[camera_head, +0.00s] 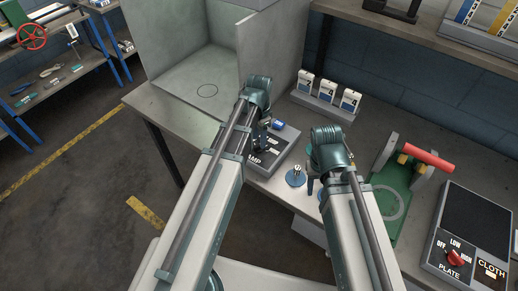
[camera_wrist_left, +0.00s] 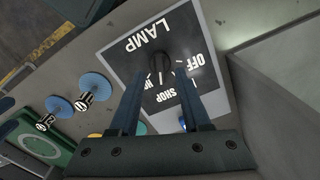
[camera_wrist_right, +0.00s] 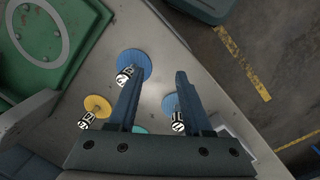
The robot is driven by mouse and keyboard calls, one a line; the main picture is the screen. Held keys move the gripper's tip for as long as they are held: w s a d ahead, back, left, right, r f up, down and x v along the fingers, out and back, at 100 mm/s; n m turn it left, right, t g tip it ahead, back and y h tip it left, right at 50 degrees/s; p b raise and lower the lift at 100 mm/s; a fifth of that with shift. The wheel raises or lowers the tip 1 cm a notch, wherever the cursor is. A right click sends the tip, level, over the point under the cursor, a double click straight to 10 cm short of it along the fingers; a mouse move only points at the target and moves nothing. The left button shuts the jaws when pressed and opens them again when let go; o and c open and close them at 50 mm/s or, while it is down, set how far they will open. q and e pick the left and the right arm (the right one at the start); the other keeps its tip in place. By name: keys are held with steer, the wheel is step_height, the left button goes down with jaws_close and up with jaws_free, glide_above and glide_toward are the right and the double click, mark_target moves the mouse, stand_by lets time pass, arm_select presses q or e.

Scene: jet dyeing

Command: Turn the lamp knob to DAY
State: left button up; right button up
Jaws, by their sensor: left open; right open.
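The lamp panel (camera_head: 276,152) is a grey box with a black face on the bench, below a light booth. In the left wrist view, its face (camera_wrist_left: 150,60) shows LAMP, OFF and SHOP. A DAY label is not readable. The dark lamp knob (camera_wrist_left: 160,66) shows between the fingertips of my left gripper (camera_wrist_left: 158,78), which is open over the panel; contact cannot be told. In the head view, that gripper (camera_head: 262,128) partly covers the panel. My right gripper (camera_wrist_right: 155,88) is open and empty above the bench, near numbered discs.
Blue discs (camera_wrist_right: 136,62) and a yellow disc (camera_wrist_right: 97,102) with tagged pegs stand on the bench. A green base (camera_head: 398,190) with a red roller (camera_head: 428,155) and a plate control box (camera_head: 468,235) lie to the right. A rack of numbered boxes (camera_head: 325,100) is behind.

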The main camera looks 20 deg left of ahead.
arm_select(q)
steer(key=shift+f+b, duration=0.85)
steer(key=shift+f, duration=0.5)
arm_select(e)
steer(key=shift+f, duration=1.35)
arm_select(q)
jaws_close()
